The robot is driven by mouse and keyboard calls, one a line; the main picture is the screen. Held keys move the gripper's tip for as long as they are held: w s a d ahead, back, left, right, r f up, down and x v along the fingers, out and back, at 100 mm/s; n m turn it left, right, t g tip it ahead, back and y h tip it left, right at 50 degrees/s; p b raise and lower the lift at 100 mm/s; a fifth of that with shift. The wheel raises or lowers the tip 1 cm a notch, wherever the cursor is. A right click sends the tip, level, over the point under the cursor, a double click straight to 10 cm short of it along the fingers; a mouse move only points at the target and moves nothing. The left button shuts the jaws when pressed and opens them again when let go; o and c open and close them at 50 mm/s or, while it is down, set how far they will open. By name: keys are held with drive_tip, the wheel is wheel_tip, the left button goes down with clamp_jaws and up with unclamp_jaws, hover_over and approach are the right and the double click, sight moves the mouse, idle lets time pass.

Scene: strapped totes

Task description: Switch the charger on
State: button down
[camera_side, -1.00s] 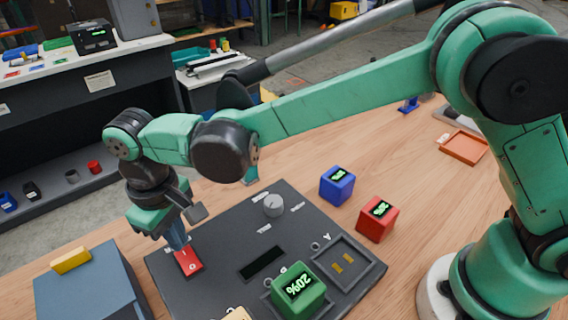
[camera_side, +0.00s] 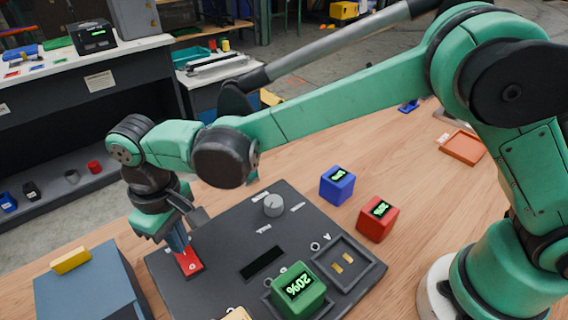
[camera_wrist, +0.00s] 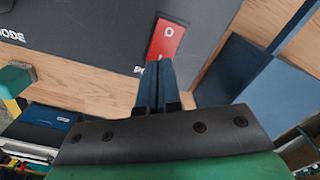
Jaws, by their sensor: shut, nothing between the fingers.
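The charger (camera_side: 215,255) is a dark flat panel on the wooden table. Its red rocker switch (camera_side: 190,264) is at the panel's left corner, and it also shows in the wrist view (camera_wrist: 168,38). My gripper (camera_side: 183,250) is shut and empty, pointing down with its tips at the red switch. In the wrist view the fingertips (camera_wrist: 158,64) overlap the near end of the switch; whether they press it I cannot tell. The display (camera_side: 263,263) is dark. A green block (camera_side: 298,289) reading 20% sits in one bay; the other bay (camera_side: 343,263) is empty.
A blue block (camera_side: 337,185) and a red block (camera_side: 378,219) stand on the table right of the panel. A grey knob (camera_side: 273,205) rises from the panel. A blue-grey box (camera_side: 85,290) with a yellow top piece stands at the left. An orange tray (camera_side: 463,147) lies further right.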

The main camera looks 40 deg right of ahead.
sight(188, 249)
drive_tip(key=shift+f, duration=0.8)
drive_tip(key=shift+r, duration=3.5)
drive_tip(key=shift+d+r, duration=0.2)
drive_tip(key=shift+d, duration=0.15)
drive_tip(key=d+r+m+t+y, duration=0.1)
drive_tip(key=d+r+m+t, duration=0.3)
drive_tip(key=d, duration=1.1)
drive_tip(key=s+d+m+t, duration=0.1)
drive_tip(key=s+d, duration=0.2)
drive_tip(key=d, duration=0.2)
drive_tip(key=s+d+f+m+t+h, duration=0.1)
drive_tip(key=s+d+t, duration=0.1)
drive_tip(key=d, duration=0.3)
drive_tip(key=shift+s+d+f, duration=0.2)
drive_tip(key=shift+s+d, duration=0.2)
drive_tip(key=shift+s, duration=0.4)
